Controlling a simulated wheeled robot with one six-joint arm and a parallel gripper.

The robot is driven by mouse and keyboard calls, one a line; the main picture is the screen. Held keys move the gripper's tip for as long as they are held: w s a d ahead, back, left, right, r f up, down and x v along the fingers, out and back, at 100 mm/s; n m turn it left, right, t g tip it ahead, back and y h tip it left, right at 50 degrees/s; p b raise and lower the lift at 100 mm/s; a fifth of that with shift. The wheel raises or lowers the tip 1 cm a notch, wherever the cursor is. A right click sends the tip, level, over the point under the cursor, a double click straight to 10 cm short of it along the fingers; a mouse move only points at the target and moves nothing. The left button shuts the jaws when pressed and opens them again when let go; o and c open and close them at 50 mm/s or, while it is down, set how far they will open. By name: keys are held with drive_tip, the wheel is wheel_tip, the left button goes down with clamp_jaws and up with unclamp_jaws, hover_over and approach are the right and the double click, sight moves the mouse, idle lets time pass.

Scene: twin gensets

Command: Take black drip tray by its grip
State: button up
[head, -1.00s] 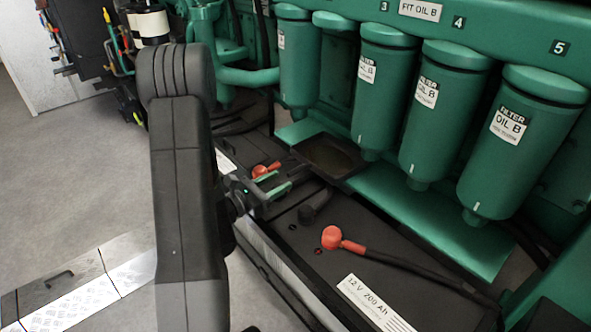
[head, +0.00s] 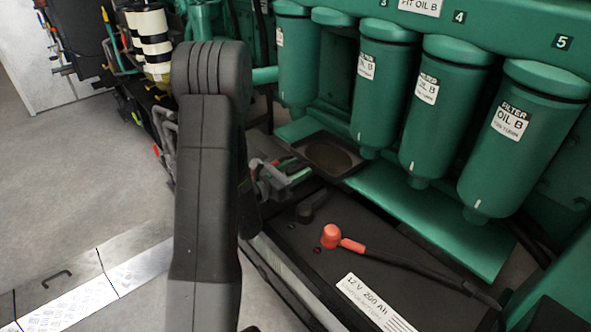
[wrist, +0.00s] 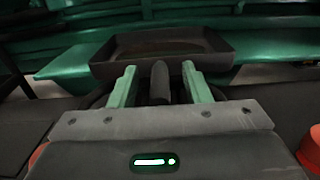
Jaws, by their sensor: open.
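The black drip tray (head: 340,175) is shallow and square, with brownish liquid inside. It sits on the green ledge under the filters, and its near side shows in the wrist view (wrist: 108,69). Its dark, rounded grip (wrist: 160,84) points towards me. My gripper (wrist: 159,70) is open, its two green fingers on either side of the grip, with a gap visible on each side. The fingertips are close to the tray's near wall; I cannot tell if they touch it. In the head view my gripper (head: 292,172) is partly hidden behind my arm.
Green oil filters (head: 383,85) hang above and behind the tray. A black battery (head: 320,258) lies below, with a red terminal cap (head: 333,237) and cable on top. A green ledge (head: 430,215) extends right of the tray. Open floor (head: 80,180) lies at left.

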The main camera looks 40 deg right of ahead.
clamp_jaws()
drive_tip(key=shift+r, duration=0.2)
drive_tip(key=shift+r, duration=0.45)
drive_tip(key=s+a+b, duration=0.1)
drive_tip(key=a+b, duration=0.2)
drive_tip(key=a, duration=1.7)
drive_tip(key=shift+s, duration=0.35)
